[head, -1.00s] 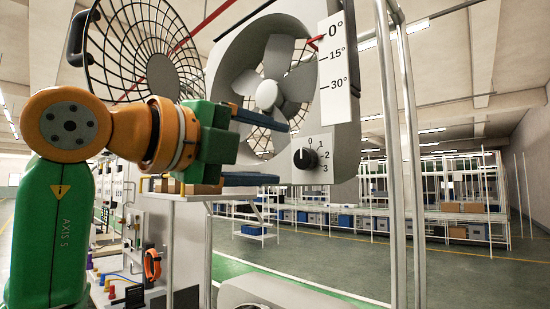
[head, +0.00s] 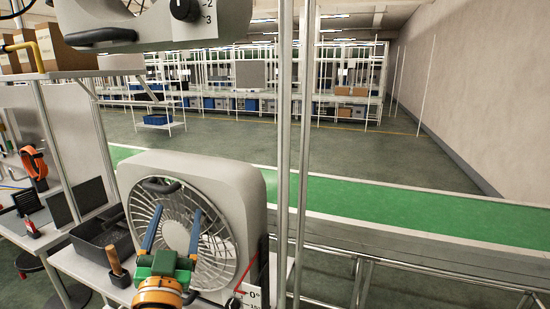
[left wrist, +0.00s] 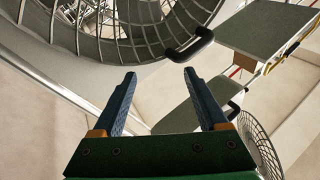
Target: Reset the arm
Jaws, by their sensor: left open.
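My left gripper (head: 172,215) is in the lower part of the head view, its two blue fingers pointing up and spread apart with nothing between them. It is in front of the round wire grille of a lower white fan (head: 242,185); I cannot tell whether it touches it. In the left wrist view the open fingers (left wrist: 160,75) also have nothing between them, with a large wire fan grille (left wrist: 110,45) beyond. An upper fan housing (head: 225,22) with a black knob (head: 186,8) is cut by the top edge. My right gripper is not in view.
A green conveyor belt (head: 385,207) runs behind the lower fan to the right. A metal post (head: 282,130) stands just right of the fan. A black tray (head: 100,235) and a wooden-handled tool (head: 114,262) are at lower left. Shelving stands far back.

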